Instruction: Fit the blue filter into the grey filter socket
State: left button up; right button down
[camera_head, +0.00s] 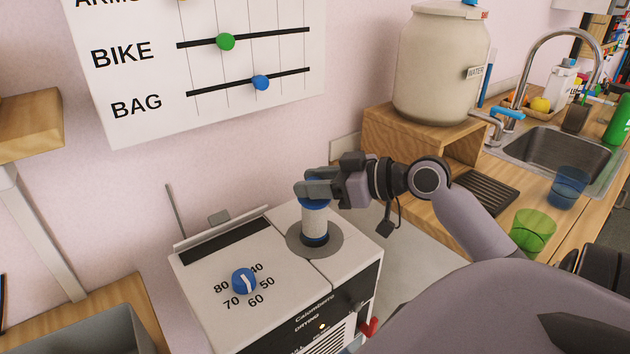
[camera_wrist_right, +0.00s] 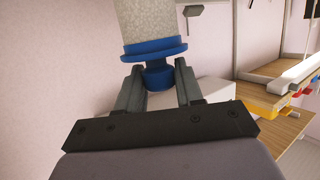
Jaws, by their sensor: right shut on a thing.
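The blue filter (camera_head: 315,222) is a pale cylinder with a blue top and a dark blue lower end. It stands upright, or nearly so, over the grey filter socket (camera_head: 331,248), a round grey ring on top of the white machine (camera_head: 205,268). Its lower end is at the ring's middle; I cannot tell how deep it sits. My right gripper (camera_head: 316,186) comes in from the right and is shut on the filter's blue top. In the right wrist view, the fingers (camera_wrist_right: 158,85) flank the blue knob (camera_wrist_right: 158,77), below the blue flange and pale body. My left gripper is not in view.
The machine's top has a blue dial (camera_head: 244,281), and a red handle (camera_head: 369,327) is on its front. A wooden box (camera_head: 392,137) bearing a large beige jar (camera_head: 440,70) stands behind my right arm. Green (camera_head: 533,231) and blue (camera_head: 569,187) cups stand at the right.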

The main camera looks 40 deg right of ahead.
aim_at(322, 215)
jog(key=shift+f+b, duration=2.15)
jog(key=shift+f, duration=0.65)
jog(key=shift+f+b, duration=0.65)
jog(key=shift+f, duration=0.15)
jog(key=c, duration=0.6)
grip_release()
jog(key=shift+c, duration=0.2)
jog(key=shift+s, duration=0.1)
jog(key=shift+s+d+r, duration=0.1)
jog(key=shift+s+d, duration=0.2)
jog(key=shift+s, duration=0.25)
jog(key=v, duration=0.4)
jog(key=shift+s+r+b, duration=0.1)
jog(key=shift+b, duration=0.2)
jog(key=shift+v, duration=0.75)
